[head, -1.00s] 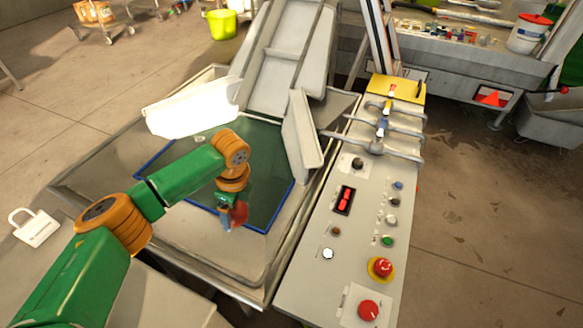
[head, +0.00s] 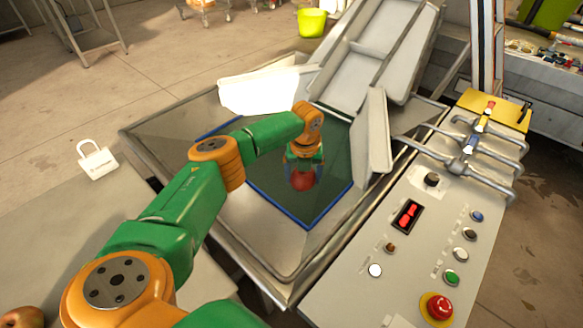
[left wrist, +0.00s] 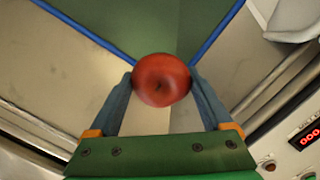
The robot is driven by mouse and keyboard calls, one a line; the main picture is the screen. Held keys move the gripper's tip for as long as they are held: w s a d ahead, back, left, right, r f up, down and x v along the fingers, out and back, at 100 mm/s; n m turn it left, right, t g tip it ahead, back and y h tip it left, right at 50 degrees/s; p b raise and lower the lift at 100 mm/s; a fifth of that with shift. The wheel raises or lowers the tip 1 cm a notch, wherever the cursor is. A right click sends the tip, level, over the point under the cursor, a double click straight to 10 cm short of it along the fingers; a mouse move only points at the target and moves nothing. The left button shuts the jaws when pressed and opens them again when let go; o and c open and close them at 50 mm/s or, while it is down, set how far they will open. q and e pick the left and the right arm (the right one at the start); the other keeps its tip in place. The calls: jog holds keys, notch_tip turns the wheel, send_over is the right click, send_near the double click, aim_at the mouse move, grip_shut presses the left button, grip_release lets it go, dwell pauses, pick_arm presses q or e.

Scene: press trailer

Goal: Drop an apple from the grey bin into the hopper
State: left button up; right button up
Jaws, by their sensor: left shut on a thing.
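A red apple (head: 303,181) is between the fingers of my left gripper (head: 304,172), which is shut on it. The left wrist view shows the apple (left wrist: 161,80) gripped between both fingertips of that gripper (left wrist: 161,86). Gripper and apple are over the hopper, a metal basin (head: 180,135) with a green opening (head: 330,150) edged in blue. How high the apple is above the opening is hard to tell. The grey bin is not clearly in view. My right gripper is not in view.
A control panel (head: 400,270) with buttons and a red stop knob (head: 437,307) stands right of the hopper. White flaps (head: 372,135) and a chute (head: 375,50) rise behind it. A white padlock-shaped tag (head: 97,160) is at left. Another apple (head: 22,317) shows at the bottom left.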

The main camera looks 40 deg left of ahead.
pick_arm(q)
jog(key=o, duration=1.3)
jog(key=r, duration=0.4)
jog(key=s+r, duration=0.1)
jog(key=r, duration=0.2)
jog(key=shift+d+p, duration=0.35)
jog(key=shift+d, duration=0.05)
